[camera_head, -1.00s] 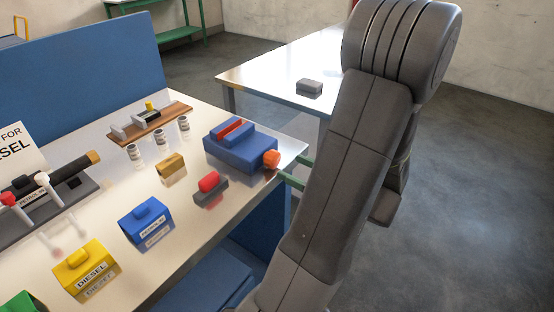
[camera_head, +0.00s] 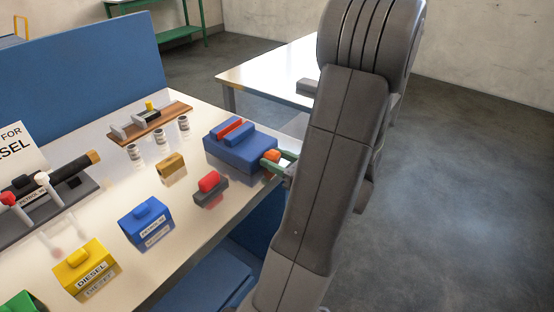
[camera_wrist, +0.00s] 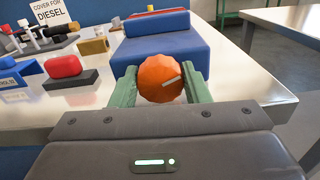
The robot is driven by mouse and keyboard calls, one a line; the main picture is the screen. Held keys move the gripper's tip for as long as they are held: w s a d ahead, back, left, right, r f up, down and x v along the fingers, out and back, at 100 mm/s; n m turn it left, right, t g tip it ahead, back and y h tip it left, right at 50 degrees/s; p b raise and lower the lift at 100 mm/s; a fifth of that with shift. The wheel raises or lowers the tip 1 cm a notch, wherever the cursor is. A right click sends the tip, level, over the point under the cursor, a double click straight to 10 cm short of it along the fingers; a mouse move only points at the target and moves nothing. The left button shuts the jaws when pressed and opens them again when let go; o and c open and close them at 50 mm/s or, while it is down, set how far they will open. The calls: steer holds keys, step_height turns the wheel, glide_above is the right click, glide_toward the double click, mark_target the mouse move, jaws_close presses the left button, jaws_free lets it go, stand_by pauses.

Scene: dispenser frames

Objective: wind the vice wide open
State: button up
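The vice (camera_head: 240,145) is a blue block with red jaw parts on top, near the right end of the workbench. It also shows in the wrist view (camera_wrist: 160,50). Its orange faceted knob (camera_wrist: 160,79) faces my gripper and carries a pale mark; it also shows in the head view (camera_head: 271,156). My gripper (camera_wrist: 158,86) has green fingers, one on each side of the knob. In the wrist view a narrow gap seems to show at the right finger, so firm contact is unclear. How far apart the vice jaws stand is hard to tell.
A red-topped grey block (camera_head: 210,188), a tan block (camera_head: 171,166) and a blue labelled cover (camera_head: 147,220) stand on the bench left of the vice. Several small jars (camera_head: 158,132) stand behind. A second table (camera_head: 262,75) is beyond, with open floor to the right.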

steer(key=shift+c, duration=1.2)
steer(key=shift+f+n+b, duration=0.1)
steer(key=shift+n+b, duration=0.2)
steer(key=shift+b, duration=0.05)
steer(key=shift+n+b, duration=0.75)
steer(key=shift+n, duration=0.15)
steer(key=shift+s+n+b, duration=0.1)
steer(key=shift+n+b, duration=1.05)
steer(key=shift+n, duration=0.45)
steer(key=o, duration=1)
steer(key=shift+c, duration=0.2)
